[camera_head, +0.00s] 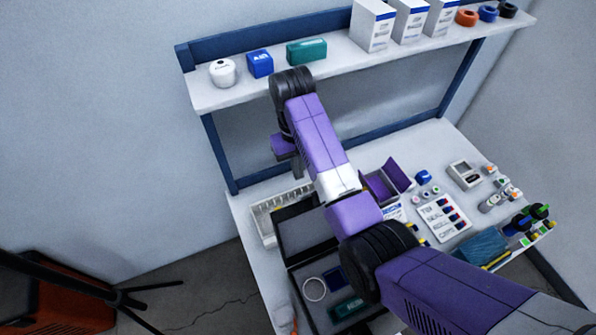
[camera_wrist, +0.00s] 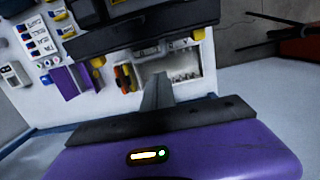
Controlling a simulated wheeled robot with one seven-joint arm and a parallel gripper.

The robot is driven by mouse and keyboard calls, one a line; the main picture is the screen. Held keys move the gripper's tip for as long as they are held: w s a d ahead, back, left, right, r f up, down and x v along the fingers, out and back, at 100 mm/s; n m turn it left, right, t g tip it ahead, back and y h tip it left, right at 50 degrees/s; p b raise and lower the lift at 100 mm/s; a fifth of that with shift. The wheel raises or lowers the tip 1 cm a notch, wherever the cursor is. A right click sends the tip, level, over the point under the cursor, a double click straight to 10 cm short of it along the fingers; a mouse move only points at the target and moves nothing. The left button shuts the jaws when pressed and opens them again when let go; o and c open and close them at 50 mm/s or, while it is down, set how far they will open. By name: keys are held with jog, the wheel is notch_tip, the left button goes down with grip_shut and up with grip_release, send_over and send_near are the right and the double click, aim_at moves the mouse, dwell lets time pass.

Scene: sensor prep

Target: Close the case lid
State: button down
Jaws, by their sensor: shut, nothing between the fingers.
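The dark case (camera_head: 300,288) is open on the worktable in the head view, with a white ring, a blue item and a teal item inside. Its lid (camera_head: 303,230) stands raised at the back side of the case. In the wrist view the lid (camera_wrist: 140,32) shows as a dark band with yellow parts near its lower edge. My gripper (camera_head: 296,168) is above the back of the table, behind the lid and apart from it. The wrist view also shows my gripper (camera_wrist: 157,92), its fingers shut and empty. My arm hides the case's right side.
A white tray (camera_head: 262,222) lies behind the lid. An open purple box (camera_head: 398,175) and a marked card (camera_head: 443,218) are to the right. A shelf (camera_head: 330,72) with boxes hangs above the table's back. An orange case (camera_head: 62,295) stands on the floor at left.

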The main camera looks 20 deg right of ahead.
notch_tip(320, 180, down, 8)
jog(key=shift+s+r, duration=0.15)
jog(key=shift+s, duration=0.3)
